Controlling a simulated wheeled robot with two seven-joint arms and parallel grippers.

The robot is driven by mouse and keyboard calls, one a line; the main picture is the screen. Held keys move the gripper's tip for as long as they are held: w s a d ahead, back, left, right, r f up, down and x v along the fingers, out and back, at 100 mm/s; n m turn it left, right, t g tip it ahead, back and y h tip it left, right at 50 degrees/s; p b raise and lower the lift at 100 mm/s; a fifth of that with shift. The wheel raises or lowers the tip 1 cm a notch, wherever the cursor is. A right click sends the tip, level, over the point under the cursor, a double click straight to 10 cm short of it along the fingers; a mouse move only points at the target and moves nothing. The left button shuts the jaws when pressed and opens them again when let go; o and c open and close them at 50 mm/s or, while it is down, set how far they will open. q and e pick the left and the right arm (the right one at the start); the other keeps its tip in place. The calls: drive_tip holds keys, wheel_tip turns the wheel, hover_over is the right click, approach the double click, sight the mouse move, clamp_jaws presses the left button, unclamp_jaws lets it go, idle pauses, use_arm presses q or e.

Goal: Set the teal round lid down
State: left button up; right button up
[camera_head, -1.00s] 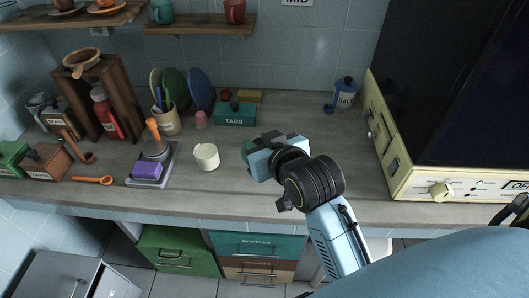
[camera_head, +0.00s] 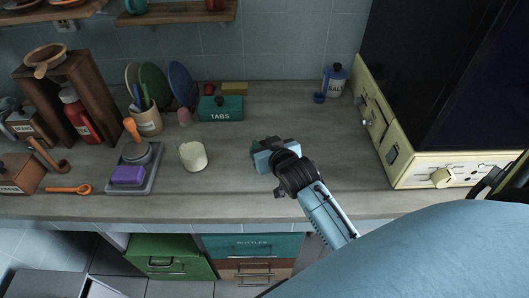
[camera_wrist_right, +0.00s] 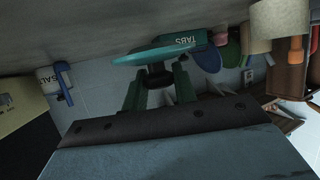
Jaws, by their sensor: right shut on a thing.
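The teal round lid (camera_wrist_right: 160,51) shows edge-on in the right wrist view, its knob between the fingers of my right gripper (camera_wrist_right: 158,90). The right gripper is shut on the lid. In the head view, my right gripper (camera_head: 268,148) is over the middle of the counter, right of the cream pot. The lid is mostly hidden there by the gripper. I cannot tell whether the lid touches the counter. My left gripper is not in view.
A cream pot (camera_head: 193,157) stands left of the gripper, and a teal TABS box (camera_head: 220,109) behind it. The counter (camera_head: 310,125) around the gripper is clear.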

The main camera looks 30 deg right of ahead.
wheel_tip(320, 180, down, 3)
drive_tip(key=shift+r+b, duration=0.1)
drive_tip(key=shift+b, duration=0.2)
drive_tip(key=shift+s+f, duration=0.2)
drive_tip(key=shift+f, duration=0.45)
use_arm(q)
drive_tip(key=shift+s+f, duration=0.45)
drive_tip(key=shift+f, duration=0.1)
use_arm(e)
drive_tip(key=o, duration=1)
drive_tip(key=shift+a+f, duration=0.1)
drive_tip(key=shift+f, duration=0.05)
drive_tip(key=shift+r, duration=0.4)
drive_tip(key=shift+s+r, duration=0.2)
use_arm(q)
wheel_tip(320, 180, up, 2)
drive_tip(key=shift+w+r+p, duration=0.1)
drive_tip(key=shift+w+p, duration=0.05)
drive_tip(key=shift+p, duration=0.85)
use_arm(e)
drive_tip(key=v, duration=1.1)
drive_tip(key=shift+r, duration=0.45)
